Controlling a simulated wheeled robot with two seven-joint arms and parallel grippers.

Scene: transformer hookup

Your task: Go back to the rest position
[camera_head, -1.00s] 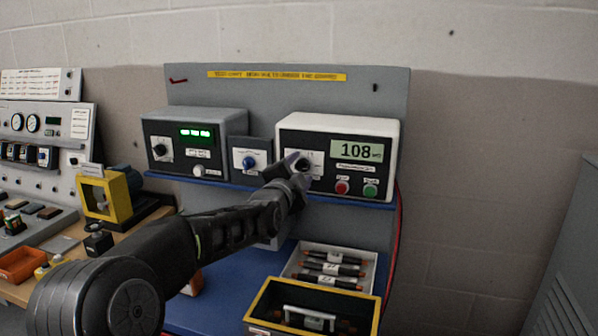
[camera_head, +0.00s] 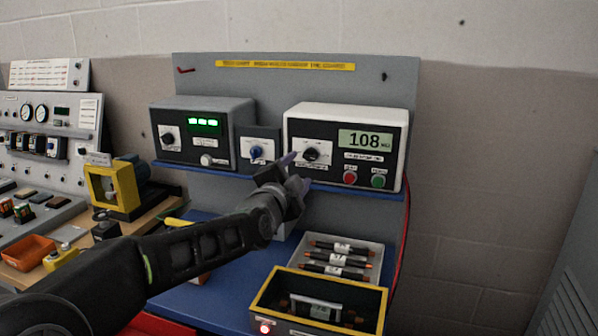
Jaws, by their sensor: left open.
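My left gripper (camera_head: 291,172) is open and empty, in front of the blue shelf edge, just below and left of the black knob (camera_head: 311,152) on the white-cased meter (camera_head: 346,119). The knob is in full view, and the fingers look apart from it. The meter reads 108, with a red button (camera_head: 350,177) and a green button (camera_head: 378,181) below. My left arm reaches in from the lower left. My right gripper is not in view.
A grey tray (camera_head: 376,262) with several dark rods and a yellow-rimmed black box (camera_head: 262,297) sit on the blue bench. A grey instrument (camera_head: 205,108) with a green display and a small blue-knob box (camera_head: 268,134) stand left of the meter. Red cables hang at right.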

